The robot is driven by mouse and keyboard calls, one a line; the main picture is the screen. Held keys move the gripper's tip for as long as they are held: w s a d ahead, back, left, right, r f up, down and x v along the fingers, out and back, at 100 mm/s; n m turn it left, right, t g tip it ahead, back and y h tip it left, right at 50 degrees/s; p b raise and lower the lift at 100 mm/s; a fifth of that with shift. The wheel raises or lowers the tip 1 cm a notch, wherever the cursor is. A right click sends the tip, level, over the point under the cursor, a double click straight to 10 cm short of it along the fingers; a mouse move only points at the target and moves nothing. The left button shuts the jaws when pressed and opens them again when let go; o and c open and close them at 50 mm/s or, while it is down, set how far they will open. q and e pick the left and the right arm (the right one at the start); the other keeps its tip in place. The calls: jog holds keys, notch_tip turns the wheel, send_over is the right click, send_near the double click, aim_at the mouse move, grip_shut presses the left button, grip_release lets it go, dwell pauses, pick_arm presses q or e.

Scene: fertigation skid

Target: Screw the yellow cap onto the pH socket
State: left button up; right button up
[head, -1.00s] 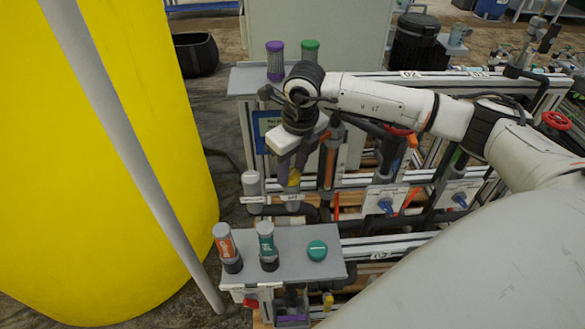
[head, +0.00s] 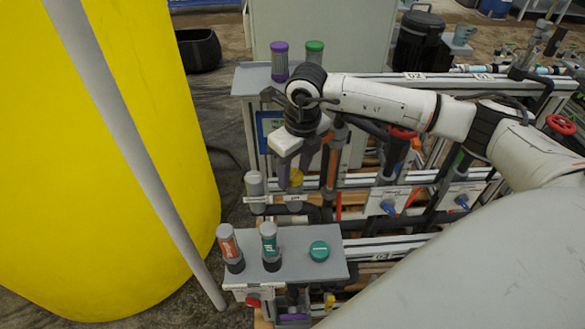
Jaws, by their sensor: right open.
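The yellow cap (head: 297,177) is upright at the pH socket, above a small white label (head: 295,196) on the rail. The socket itself is mostly hidden under the cap, and I cannot tell how far the cap is screwed on. My right gripper (head: 292,176) points down from above, with its dark fingers around or just beside the cap. It is open, and I cannot tell whether a finger touches the cap. My left gripper is not in view.
A grey-capped fitting (head: 254,184) stands close left of the socket. A grey shelf (head: 290,262) in front carries orange-labelled (head: 228,243) and teal-labelled (head: 269,243) bottles and a green cap (head: 319,251). A yellow tank (head: 130,170) fills the left. Pipes with blue valves (head: 389,207) lie right.

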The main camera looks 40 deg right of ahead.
aim_at(295, 173)
jog(key=shift+s+d+r+p, duration=0.15)
jog(key=shift+d+r+p, duration=0.15)
jog(key=shift+r, duration=0.1)
jog(key=shift+a+r+p, duration=0.15)
jog(key=shift+r+p, duration=0.5)
jog(key=shift+r, duration=0.45)
jog(key=o, duration=0.6)
jog(key=shift+c, duration=0.2)
jog(key=shift+d, duration=0.2)
